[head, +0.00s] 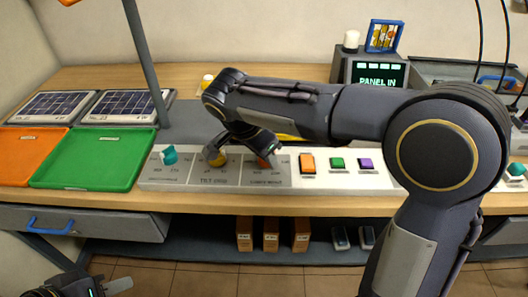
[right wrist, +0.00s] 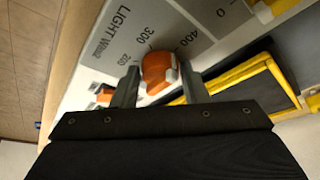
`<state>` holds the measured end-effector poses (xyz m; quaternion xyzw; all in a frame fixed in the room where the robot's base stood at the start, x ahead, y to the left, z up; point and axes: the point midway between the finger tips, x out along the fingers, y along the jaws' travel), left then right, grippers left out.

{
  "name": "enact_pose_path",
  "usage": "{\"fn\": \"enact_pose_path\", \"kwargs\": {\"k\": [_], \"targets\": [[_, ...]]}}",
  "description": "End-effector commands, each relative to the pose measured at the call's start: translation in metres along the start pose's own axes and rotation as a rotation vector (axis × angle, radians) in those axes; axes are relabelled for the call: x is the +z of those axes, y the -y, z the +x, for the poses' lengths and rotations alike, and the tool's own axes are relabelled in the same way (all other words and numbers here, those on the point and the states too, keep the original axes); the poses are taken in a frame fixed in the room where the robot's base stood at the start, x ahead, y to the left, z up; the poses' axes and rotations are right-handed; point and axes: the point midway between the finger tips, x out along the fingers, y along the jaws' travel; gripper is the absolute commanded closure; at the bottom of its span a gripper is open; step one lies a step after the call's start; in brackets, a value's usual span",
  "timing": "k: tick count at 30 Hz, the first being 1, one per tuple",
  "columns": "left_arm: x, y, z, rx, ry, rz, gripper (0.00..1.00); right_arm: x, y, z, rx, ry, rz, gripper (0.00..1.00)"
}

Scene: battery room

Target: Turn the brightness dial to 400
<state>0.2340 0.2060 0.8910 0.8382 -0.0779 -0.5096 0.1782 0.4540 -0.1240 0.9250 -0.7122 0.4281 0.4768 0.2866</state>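The brightness dial is an orange knob with a white part, on the grey panel marked LIGHT. It shows in the right wrist view (right wrist: 157,70) and, partly covered, in the head view (head: 264,162). The numbers 200, 300 and 400 are printed around it. Its exact setting is unclear. My right gripper (right wrist: 160,84) has one finger on each side of the knob, close to it. I cannot tell whether both fingers press on it. My left gripper (head: 108,287) is at the lower left of the head view, away from the panel and partly cut off.
A yellow tilt knob (head: 216,158) and a teal knob (head: 169,155) sit left of the dial. Orange, green and purple buttons are to its right. A green tray (head: 90,178) stands at the left. My right arm crosses above the panel.

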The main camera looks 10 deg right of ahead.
Motion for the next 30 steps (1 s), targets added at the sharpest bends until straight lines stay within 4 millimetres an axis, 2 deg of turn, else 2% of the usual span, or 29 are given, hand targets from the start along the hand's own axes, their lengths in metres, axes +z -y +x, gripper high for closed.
{"fn": "enact_pose_path", "kwargs": {"k": [1, 4, 14, 24, 30], "targets": [[0.000, 0.000, 0.000, 0.000, 0.000, 0.000, 0.64, 0.000, 0.000, 0.000, 0.001, 0.000, -0.001, 0.53], [0.000, 0.000, 0.000, 0.000, 0.000, 0.000, 0.64, 0.000, 0.000, 0.000, 0.000, -0.001, -0.001, 0.42], [0.000, 0.000, -0.001, 0.000, 0.000, 0.000, 0.64, -0.001, 0.000, -0.005, -0.002, -0.002, -0.002, 0.42], [-0.004, -0.004, -0.008, 0.000, 0.000, 0.000, 0.64, -0.001, 0.001, -0.059, -0.004, -0.002, -0.002, 0.42], [-0.005, -0.004, -0.009, 0.000, 0.000, 0.000, 0.64, 0.000, 0.000, -0.077, -0.002, -0.001, -0.002, 0.42]]}}
